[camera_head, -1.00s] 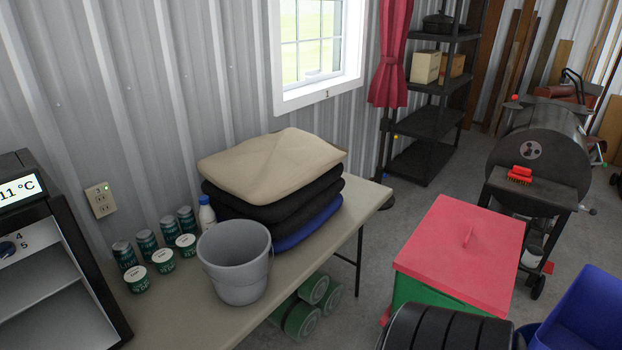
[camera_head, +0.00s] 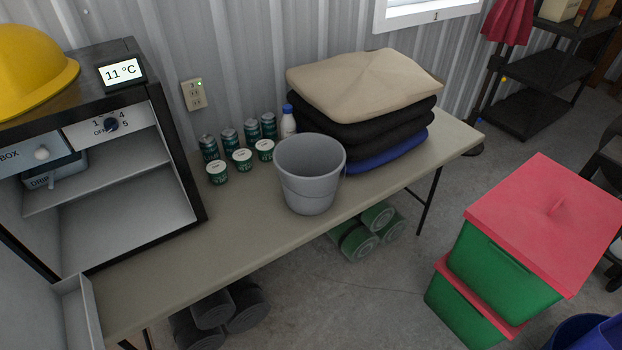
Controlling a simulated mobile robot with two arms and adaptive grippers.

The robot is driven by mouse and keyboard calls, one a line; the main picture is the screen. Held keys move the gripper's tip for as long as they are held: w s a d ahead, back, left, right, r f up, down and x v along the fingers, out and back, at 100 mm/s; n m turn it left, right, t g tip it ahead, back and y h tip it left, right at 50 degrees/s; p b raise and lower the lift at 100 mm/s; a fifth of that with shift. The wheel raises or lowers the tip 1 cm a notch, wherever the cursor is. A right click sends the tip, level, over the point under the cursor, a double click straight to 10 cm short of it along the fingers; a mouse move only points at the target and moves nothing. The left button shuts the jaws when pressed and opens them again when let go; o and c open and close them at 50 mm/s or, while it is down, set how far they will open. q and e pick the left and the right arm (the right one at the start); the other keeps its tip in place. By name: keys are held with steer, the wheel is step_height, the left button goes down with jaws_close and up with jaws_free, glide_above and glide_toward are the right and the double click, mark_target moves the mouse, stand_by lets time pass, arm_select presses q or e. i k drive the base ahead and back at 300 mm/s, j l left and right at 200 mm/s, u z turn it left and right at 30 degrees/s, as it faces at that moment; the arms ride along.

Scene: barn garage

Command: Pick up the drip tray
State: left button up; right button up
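The drip tray (camera_head: 54,172) is a small grey tray with the partly readable label "DRIP" on its front. It sits inside the open fridge (camera_head: 186,185) at the left, under the box marked "BOX" (camera_head: 40,153) and above a grey shelf (camera_head: 100,180). Its left end is cut off or hard to make out. The fridge's open door (camera_head: 76,312) shows at the lower left. Neither of my grippers is in view.
The fridge stands on a long table (camera_head: 230,245) with several cans and tubs, a white bottle (camera_head: 288,121), a grey bucket (camera_head: 310,175) and folded cloths (camera_head: 365,85). A yellow hard hat (camera_head: 35,70) is on top. Red-lidded green bins (camera_head: 505,270) stand right.

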mark_target(52, 171)
steer(key=u, duration=1.5)
steer(key=i+z, duration=0.15)
steer(key=z, duration=0.2)
